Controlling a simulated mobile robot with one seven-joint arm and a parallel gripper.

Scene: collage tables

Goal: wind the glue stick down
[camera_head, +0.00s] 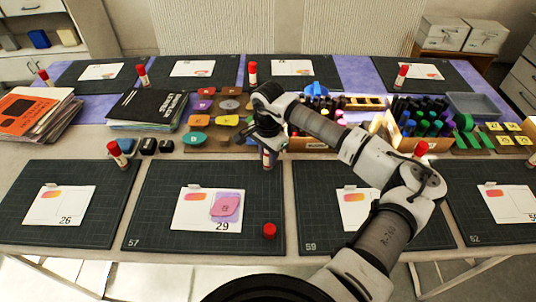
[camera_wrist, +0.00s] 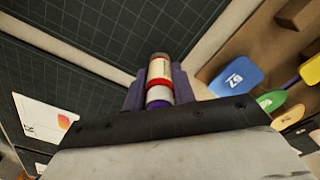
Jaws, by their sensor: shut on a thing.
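My gripper (camera_head: 267,146) is at the back edge of the mat marked 57 (camera_head: 150,230). It is shut on a glue stick (camera_head: 267,160), which stands roughly upright below the wrist. In the wrist view, the glue stick (camera_wrist: 160,68) shows a white label and a red band between the two purple fingers of my gripper (camera_wrist: 160,85). Its near end looks purple; whether glue stands out of the tube I cannot tell. A red cap (camera_head: 269,230) lies apart on the mat, right of a white card (camera_head: 195,222) with a pink piece (camera_head: 226,207).
Other red-capped glue sticks stand nearby, one at left (camera_head: 117,153) and one at right (camera_head: 421,149). A stack of dark magazines (camera_head: 148,108) and coloured templates (camera_head: 195,138) lie behind left. Wooden trays of markers (camera_head: 425,125) fill the back right. The mat's front is mostly clear.

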